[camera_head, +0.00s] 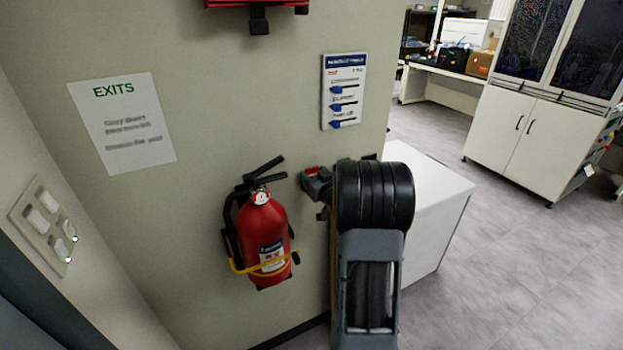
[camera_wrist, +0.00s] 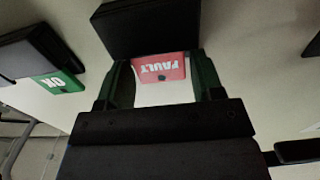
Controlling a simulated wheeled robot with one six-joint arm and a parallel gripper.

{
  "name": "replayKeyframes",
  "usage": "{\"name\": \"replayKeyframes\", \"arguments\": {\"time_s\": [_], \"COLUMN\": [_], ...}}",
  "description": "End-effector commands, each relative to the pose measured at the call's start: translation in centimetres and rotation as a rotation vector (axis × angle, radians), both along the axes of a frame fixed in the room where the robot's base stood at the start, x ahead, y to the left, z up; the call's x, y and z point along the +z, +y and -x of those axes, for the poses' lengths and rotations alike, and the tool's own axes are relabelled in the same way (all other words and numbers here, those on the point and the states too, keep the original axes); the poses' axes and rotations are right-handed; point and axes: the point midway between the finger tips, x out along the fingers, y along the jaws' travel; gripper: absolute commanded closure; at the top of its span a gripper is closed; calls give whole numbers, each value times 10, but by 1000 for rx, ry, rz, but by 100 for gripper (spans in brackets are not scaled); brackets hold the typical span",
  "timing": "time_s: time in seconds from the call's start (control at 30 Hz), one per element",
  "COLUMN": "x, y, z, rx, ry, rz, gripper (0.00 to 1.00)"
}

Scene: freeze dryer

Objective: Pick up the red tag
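The red tag, marked FAULT, shows upside down in the wrist view (camera_wrist: 160,67), against the lower edge of a black block. My gripper (camera_wrist: 160,72) has one dark green finger on each side of the tag. The fingers are spread about as wide as the tag, with almost no gap at its edges. I cannot tell whether they press on it. In the head view, part of my gripper (camera_head: 317,186) shows at the wall, right of the fire extinguisher, with a bit of red beside it. My arm hides the rest.
A green ON tag (camera_wrist: 59,82) sits on another black block at the left of the wrist view. In the head view, the red fire extinguisher (camera_head: 264,236) hangs close to my gripper. A white cabinet (camera_head: 437,215) stands behind my arm. Open floor (camera_head: 520,260) lies to the right.

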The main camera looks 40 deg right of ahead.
Motion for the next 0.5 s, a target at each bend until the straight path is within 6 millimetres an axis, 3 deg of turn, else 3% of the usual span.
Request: {"name": "replayKeyframes", "arguments": {"time_s": [0.33, 0.5], "x": [0, 0], "y": [0, 0], "z": [0, 0], "rx": [0, 0], "ry": [0, 0], "rz": [0, 0], "gripper": [72, 72]}}
